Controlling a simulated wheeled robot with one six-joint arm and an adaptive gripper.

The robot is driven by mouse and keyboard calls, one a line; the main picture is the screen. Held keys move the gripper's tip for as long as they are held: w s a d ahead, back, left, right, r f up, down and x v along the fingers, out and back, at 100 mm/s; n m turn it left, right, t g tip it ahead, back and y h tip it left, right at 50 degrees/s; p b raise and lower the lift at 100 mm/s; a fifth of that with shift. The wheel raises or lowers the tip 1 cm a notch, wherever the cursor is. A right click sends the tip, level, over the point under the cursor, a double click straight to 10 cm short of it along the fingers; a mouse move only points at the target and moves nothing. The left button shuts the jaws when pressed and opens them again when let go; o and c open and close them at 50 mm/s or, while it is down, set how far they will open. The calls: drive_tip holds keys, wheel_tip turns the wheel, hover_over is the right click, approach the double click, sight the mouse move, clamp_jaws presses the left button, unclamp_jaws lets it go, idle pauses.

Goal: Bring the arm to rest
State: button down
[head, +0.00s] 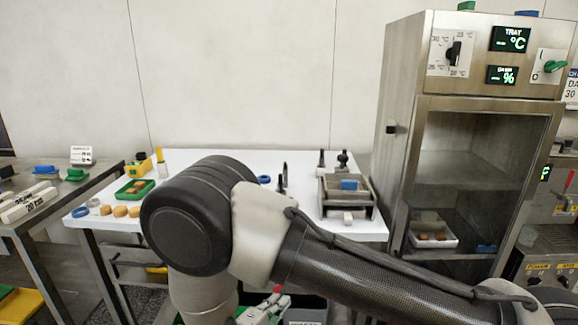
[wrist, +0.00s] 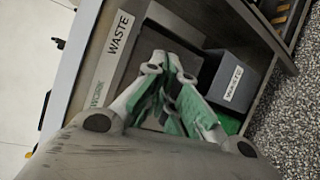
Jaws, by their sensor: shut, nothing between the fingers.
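My arm (head: 375,272) crosses the lower middle of the head view. Its large dark elbow joint hides part of the white table (head: 305,212). In the wrist view my gripper (wrist: 168,78) has its green-lined fingers brought together, with nothing seen between them. It points down over an area with a strip labelled WASTE (wrist: 119,33) and a dark grey box labelled WASTE (wrist: 236,74). In the head view, pale gripper-like parts show low under the arm, mostly cut off by the bottom edge.
A steel cabinet (head: 398,185) with a glass door stands right of the table. A green tray (head: 126,197), several round tan pieces and a grey holder (head: 322,199) are on the tabletop. A side bench (head: 95,178) stands at the left. Speckled floor (wrist: 290,130) shows in the wrist view.

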drive_tip(key=s+d+r+m+g+y, duration=0.2)
drive_tip(key=s+d+r+m+g, duration=0.1)
drive_tip(key=d+r, duration=0.9)
drive_tip(key=s+d+r+m+g+y, duration=0.3)
drive_tip(key=s+d+r+m, duration=0.3)
drive_tip(key=d+r, duration=0.6)
drive_tip(key=s+d+r+m+g+y, duration=0.2)
drive_tip(key=s+d+r+m+g, duration=0.1)
drive_tip(key=d+r, duration=0.9)
drive_tip(key=s+d+m, duration=0.1)
drive_tip(key=d+m, duration=0.1)
drive_tip(key=d, duration=0.1)
drive_tip(key=shift+s+d+r+m+y, duration=0.3)
drive_tip(key=shift+d+m, duration=0.05)
drive_tip(key=shift+m, duration=0.05)
